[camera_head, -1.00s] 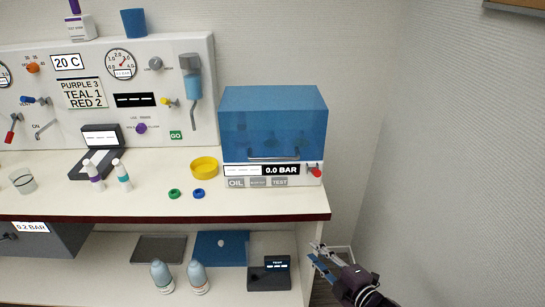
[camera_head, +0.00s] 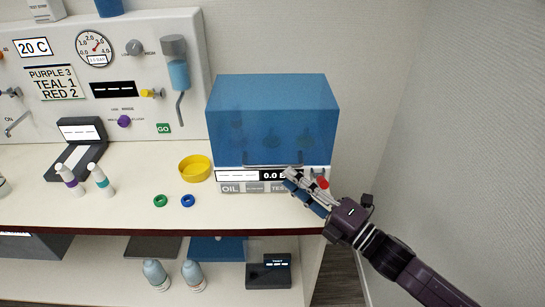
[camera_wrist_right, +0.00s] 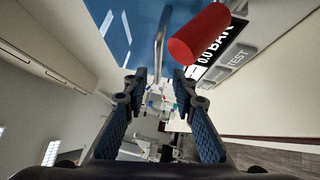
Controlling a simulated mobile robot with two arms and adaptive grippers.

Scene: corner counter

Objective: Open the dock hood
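The dock hood (camera_head: 270,118) is a blue see-through box standing closed on the dock at the right end of the counter. Its grey bar handle (camera_head: 262,165) runs along the lower front edge. My right gripper (camera_head: 290,180) is in front of the dock, just below the handle's right end, and hides part of the dock's front panel. In the right wrist view my right gripper (camera_wrist_right: 160,82) is open and empty, with the handle (camera_wrist_right: 160,38) showing ahead between the finger lines. I cannot tell whether it touches. My left gripper is not in view.
A red knob (camera_head: 323,183) sits close beside my right gripper and looms large in the right wrist view (camera_wrist_right: 198,34). A yellow ring-shaped dish (camera_head: 195,168), a green ring (camera_head: 160,201) and a blue ring (camera_head: 188,201) lie left of the dock.

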